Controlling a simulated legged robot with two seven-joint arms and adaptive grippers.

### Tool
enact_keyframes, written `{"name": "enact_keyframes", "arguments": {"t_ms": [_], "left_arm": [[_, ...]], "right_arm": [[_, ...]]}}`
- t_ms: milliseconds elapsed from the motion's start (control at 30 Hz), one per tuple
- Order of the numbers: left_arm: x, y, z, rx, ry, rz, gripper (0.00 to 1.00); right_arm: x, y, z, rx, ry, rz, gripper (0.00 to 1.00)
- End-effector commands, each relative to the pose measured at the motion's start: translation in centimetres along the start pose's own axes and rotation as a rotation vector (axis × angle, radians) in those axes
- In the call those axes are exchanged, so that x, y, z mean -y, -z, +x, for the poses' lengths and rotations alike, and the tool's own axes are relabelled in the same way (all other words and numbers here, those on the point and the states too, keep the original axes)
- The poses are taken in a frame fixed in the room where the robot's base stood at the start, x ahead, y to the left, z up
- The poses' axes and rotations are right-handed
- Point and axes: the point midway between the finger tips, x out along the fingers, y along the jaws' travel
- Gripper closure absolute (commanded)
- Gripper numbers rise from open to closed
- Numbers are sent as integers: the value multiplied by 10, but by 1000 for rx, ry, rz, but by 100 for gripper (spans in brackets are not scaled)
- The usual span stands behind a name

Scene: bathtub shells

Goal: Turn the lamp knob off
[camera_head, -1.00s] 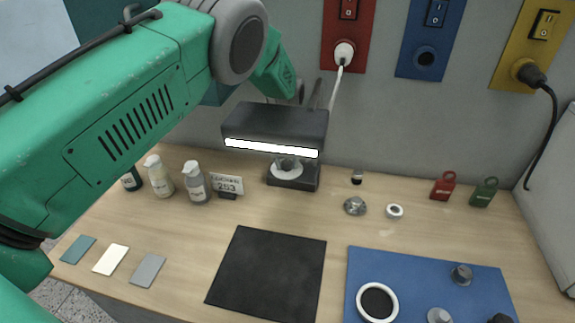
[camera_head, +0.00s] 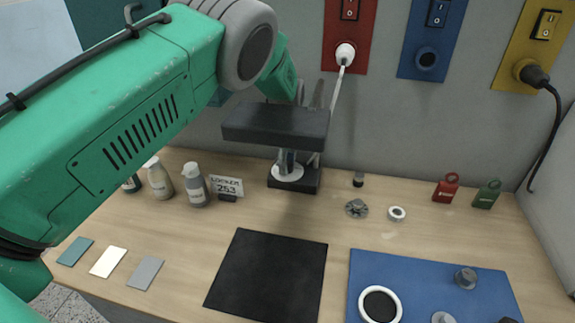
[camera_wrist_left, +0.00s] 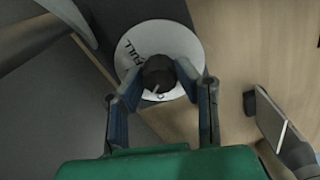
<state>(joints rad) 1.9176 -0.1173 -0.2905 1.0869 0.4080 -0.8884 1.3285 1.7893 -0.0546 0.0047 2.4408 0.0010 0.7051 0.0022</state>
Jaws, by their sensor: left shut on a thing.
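The desk lamp (camera_head: 275,126) has a dark box-shaped head on a dark base (camera_head: 308,182) at the back of the table. Its light strip shows no glow. In the left wrist view its black knob (camera_wrist_left: 158,72) with a small pointer mark sits on a white dial plate (camera_wrist_left: 180,42), where the letters "ULL" can be read. My left gripper (camera_wrist_left: 160,82) has its two fingers on either side of the knob and is shut on it. In the head view this gripper (camera_head: 287,160) shows partly under the lamp head. My right gripper is not in view.
Pump bottles (camera_head: 196,184) and a number sign (camera_head: 227,186) stand left of the lamp base. Wall plates with switches, including a red one (camera_head: 340,58), are behind. A black mat (camera_head: 268,276) and a blue mat (camera_head: 425,275) lie in front.

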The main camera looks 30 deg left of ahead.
Motion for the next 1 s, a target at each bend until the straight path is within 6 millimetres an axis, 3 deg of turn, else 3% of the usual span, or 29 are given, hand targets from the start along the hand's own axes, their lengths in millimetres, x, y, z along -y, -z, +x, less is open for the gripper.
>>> {"name": "enact_keyframes", "arguments": {"t_ms": [500,1000], "left_arm": [[-6,0,-6,0,-20,-338,100],[-7,0,-6,1,-21,-404,100]], "right_arm": [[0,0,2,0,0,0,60],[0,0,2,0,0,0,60]]}}
